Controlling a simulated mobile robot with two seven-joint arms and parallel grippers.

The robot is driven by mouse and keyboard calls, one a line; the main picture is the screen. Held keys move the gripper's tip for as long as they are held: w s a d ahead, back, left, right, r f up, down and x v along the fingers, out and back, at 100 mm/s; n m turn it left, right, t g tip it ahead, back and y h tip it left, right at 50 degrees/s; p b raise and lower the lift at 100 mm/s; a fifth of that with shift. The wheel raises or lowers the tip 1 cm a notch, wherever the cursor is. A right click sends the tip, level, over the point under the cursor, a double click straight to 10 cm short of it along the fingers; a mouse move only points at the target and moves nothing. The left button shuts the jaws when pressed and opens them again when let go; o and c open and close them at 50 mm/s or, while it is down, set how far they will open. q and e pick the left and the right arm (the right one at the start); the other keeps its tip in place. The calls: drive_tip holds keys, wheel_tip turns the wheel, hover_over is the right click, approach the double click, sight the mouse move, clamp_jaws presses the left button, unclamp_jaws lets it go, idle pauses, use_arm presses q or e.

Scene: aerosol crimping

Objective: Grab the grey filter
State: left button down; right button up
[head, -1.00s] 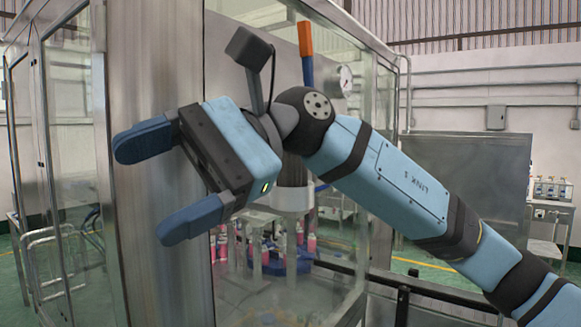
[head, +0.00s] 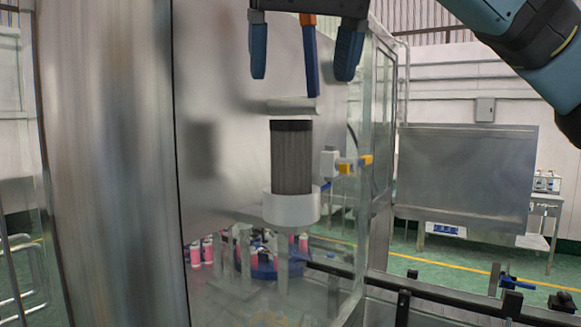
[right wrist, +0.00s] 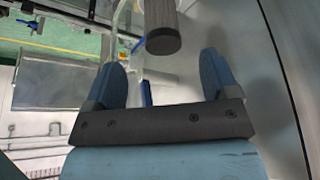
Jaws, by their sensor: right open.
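The grey filter (head: 291,163) is a dark ribbed cylinder with a black top. It stands upright in a white round cup (head: 291,209) in front of a steel panel. My right gripper (head: 302,78) points down above the filter, open and empty, with its two blue fingers apart and not touching it. In the right wrist view the filter (right wrist: 161,17) shows its black end beyond the open fingers (right wrist: 161,62), roughly centred between them. My left gripper is not in view.
A blue and orange handle (head: 310,48) hangs between the fingers in the picture. A white and yellow valve fitting (head: 330,163) sits right of the filter. Pink and white cans (head: 207,250) stand below. A steel post (head: 105,170) bounds the left, and glass (head: 366,120) the right.

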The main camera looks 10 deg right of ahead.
sight(291, 139)
drive_tip(key=x, duration=0.5)
drive_tip(key=shift+w+r, duration=0.1)
drive_tip(key=shift+w, duration=0.05)
drive_tip(key=x, duration=0.2)
drive_tip(key=p+x, duration=0.1)
drive_tip(key=x, duration=0.1)
drive_tip(key=shift+w, duration=0.45)
drive_tip(key=shift+s, duration=0.15)
drive_tip(key=c, duration=1)
